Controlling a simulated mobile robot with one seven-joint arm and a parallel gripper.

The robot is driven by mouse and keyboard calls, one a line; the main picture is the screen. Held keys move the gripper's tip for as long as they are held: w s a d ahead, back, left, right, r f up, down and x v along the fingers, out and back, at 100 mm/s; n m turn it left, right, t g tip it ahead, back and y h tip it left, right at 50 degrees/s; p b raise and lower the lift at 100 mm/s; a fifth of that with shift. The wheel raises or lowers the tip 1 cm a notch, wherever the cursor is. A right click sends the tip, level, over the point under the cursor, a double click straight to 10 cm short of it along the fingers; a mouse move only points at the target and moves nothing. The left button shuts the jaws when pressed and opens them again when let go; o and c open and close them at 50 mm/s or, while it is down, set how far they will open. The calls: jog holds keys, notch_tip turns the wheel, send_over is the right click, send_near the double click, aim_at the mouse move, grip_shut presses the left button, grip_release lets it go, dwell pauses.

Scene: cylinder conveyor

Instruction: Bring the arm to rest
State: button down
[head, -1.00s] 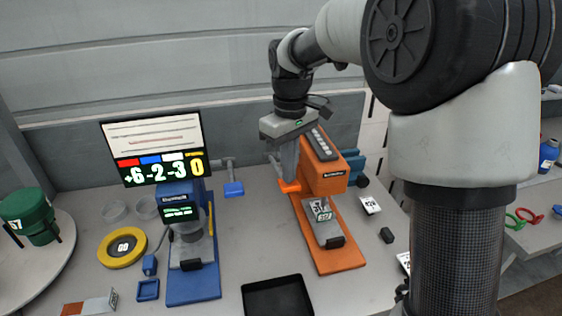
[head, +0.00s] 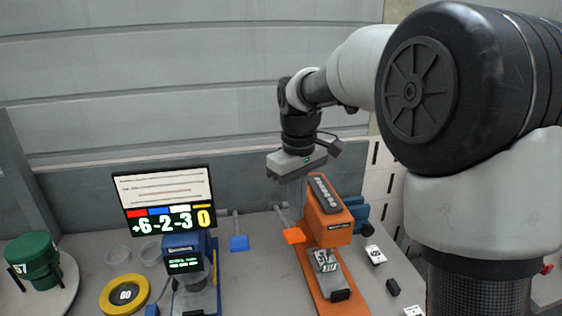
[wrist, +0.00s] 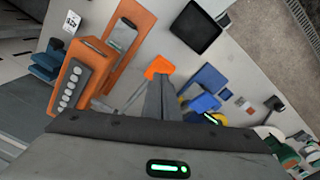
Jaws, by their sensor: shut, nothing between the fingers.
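My gripper (head: 291,205) hangs from my arm at the centre right of the head view, behind and left of the orange machine (head: 328,222). Its fingers are shut with nothing between them. In the wrist view my gripper's fingers (wrist: 160,88) point toward the table, close to an orange paddle (wrist: 159,67). The orange paddle also shows in the head view (head: 292,236), just below the fingers. Whether the fingers touch it I cannot tell.
A blue machine (head: 186,259) stands left of the orange one, with a screen (head: 164,199) behind it. A yellow GO ring (head: 125,295) and a green cylinder (head: 33,256) are at the left. A black tray (wrist: 196,27) lies on the grey table.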

jog(key=s+d+r+m+t, duration=0.1)
jog(key=s+d+r+m, duration=0.15)
jog(key=s, duration=0.25)
jog(key=s+d+r+m+t, duration=0.1)
jog(key=s+d+r+t, duration=0.1)
jog(key=s+d+r, duration=0.3)
jog(key=s+d+f+m+t, duration=0.2)
jog(key=s+m, duration=0.2)
jog(key=s, duration=0.8)
jog(key=shift+s+d+f, duration=0.15)
jog(key=shift+s+f, duration=0.1)
jog(key=shift+f, duration=0.15)
